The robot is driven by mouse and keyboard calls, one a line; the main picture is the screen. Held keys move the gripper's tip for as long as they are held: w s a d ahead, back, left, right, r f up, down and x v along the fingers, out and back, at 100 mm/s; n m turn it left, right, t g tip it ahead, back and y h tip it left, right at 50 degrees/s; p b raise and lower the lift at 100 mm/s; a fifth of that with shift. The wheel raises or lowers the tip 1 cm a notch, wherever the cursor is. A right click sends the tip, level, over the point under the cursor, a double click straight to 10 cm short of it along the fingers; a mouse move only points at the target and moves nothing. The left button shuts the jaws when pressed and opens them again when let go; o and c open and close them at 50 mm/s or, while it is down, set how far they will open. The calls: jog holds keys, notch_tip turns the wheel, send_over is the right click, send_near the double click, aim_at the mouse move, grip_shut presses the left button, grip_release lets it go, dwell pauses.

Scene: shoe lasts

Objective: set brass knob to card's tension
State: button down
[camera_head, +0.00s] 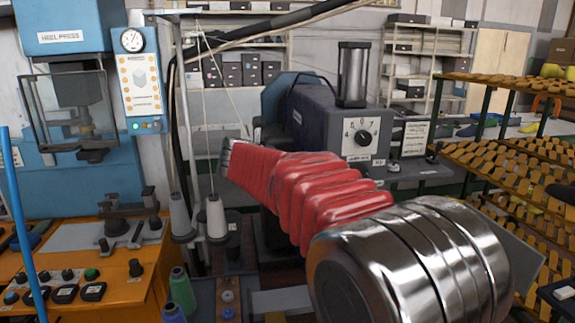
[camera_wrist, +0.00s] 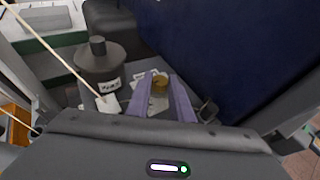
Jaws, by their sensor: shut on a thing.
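The brass knob (camera_wrist: 160,80) shows in the wrist view as a small round brass piece between the tips of my two purple fingers. My gripper (camera_wrist: 161,88) is shut on it. The knob's setting marks are not readable. In the head view my red-sleeved arm reaches toward the upper left, and the brass knob cannot be made out there. A white card with small print (camera_head: 415,136) stands right of the grey machine; its text is too small to read, and I cannot tell whether it is the tension card.
A dark round post (camera_wrist: 98,62) with a white label is left of my fingers. A pale thread crosses the wrist view's left. Racks of lasts (camera_head: 520,155) are at right.

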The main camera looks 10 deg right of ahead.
jog(key=m+g+h, duration=0.2)
jog(key=m, duration=0.1)
jog(key=m+g+h, duration=0.1)
jog(key=g, duration=0.1)
jog(key=shift+w+a+m+h, duration=0.3)
jog(key=shift+w+a, duration=0.05)
jog(key=shift+m+g+h, duration=0.3)
jog(key=shift+m+g, duration=0.3)
jog(key=shift+g, duration=0.1)
jog(key=shift+w+m+g+h, duration=0.25)
jog(key=shift+m+g+h, duration=0.45)
jog(key=shift+m+g, duration=0.75)
jog(key=c, duration=1.6)
grip_release()
